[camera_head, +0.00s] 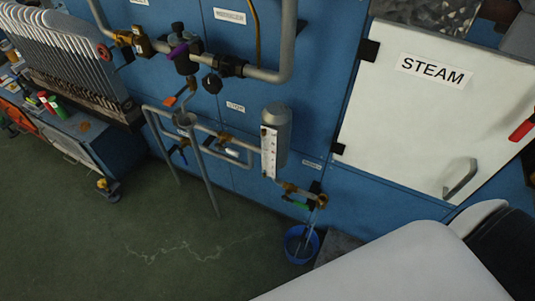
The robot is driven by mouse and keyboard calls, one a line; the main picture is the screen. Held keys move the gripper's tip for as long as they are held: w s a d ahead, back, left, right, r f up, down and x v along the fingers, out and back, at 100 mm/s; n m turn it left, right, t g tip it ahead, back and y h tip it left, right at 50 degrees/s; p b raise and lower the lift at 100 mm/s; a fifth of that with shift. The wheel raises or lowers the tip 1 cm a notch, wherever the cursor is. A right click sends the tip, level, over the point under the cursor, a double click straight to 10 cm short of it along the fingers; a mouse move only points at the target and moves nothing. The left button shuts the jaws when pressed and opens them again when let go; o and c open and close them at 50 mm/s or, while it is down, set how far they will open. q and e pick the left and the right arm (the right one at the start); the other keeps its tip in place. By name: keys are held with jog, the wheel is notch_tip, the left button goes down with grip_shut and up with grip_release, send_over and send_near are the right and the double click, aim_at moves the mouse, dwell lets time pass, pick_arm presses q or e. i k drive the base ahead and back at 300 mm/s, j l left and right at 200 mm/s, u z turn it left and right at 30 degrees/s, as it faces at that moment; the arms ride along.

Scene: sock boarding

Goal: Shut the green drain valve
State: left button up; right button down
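The green drain valve (299,204) is low on the pipework, beneath a grey cylinder (278,130) with a white gauge strip. Its small green handle sits beside brass fittings at the pipe's end. Below it a thin stream, apparently water, runs into a blue bucket (291,246) on the floor. Whether the handle lies along or across the pipe is too small to tell. Neither of my grippers is in view. A large white part, apparently my own arm, fills the lower right.
Grey pipes with a purple-handled valve (178,50) and an orange handle (170,101) run along the blue wall. A white STEAM door (420,120) is at right. A bench (75,122) with sock boards stands at left. The green floor between is clear.

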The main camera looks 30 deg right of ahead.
aim_at(285, 198)
jog(key=z, duration=1.15)
